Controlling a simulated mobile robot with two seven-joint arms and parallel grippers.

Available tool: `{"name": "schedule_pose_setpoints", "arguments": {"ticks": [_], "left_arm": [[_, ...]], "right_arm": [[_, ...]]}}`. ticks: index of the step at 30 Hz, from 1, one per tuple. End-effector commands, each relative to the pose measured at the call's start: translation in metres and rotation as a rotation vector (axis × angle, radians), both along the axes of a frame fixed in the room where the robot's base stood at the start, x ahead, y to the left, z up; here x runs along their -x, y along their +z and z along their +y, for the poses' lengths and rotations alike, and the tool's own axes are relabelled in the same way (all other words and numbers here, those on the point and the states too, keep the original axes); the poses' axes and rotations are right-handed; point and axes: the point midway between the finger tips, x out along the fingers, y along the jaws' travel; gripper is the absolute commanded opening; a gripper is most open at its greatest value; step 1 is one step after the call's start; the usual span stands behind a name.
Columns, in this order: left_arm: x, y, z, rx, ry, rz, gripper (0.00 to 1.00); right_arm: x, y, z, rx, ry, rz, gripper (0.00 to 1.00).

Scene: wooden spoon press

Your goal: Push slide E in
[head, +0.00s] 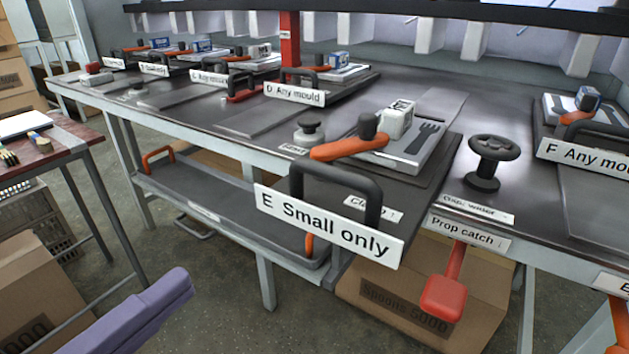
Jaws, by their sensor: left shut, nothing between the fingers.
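Slide E (345,195) is a dark flat plate that sticks out past the front edge of the bench. At its front it has a black loop handle (337,172) and a white label (325,228) reading "E Small only". A light mould block (408,152) with a dark fork shape sits behind, with an orange lever (345,149) across its near side. A small label (372,208) beside the handle reads "Clamp !". My left gripper (180,284), purple and shut, is at the lower left, well apart from slide E and holding nothing. My right gripper is not in view.
A red paddle (443,293) hangs below the "Prop catch" label (469,233), right of slide E. A black handwheel (494,152) stands on the bench. Slide D's label (295,94) and slide F's label (585,157) are at either side. A grey tray (215,205) lies under the bench. Cardboard boxes (50,285) stand at left.

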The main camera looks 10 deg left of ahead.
Motion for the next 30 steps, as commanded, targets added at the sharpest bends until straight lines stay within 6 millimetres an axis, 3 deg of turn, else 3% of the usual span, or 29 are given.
{"name": "schedule_pose_setpoints", "arguments": {"ticks": [9,15,21,30], "left_arm": [[-0.065,0.001,-0.023,0.001,0.000,-0.004,0.00],[-0.096,0.001,-0.034,0.002,0.001,-0.002,0.00],[-0.109,0.000,-0.039,0.002,0.001,0.001,0.00],[-0.110,0.000,-0.040,0.002,0.001,0.002,0.00]], "right_arm": [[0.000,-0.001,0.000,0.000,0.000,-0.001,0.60],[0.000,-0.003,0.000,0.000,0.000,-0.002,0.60],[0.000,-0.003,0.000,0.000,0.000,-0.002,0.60],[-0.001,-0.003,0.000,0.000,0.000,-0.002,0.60]]}}
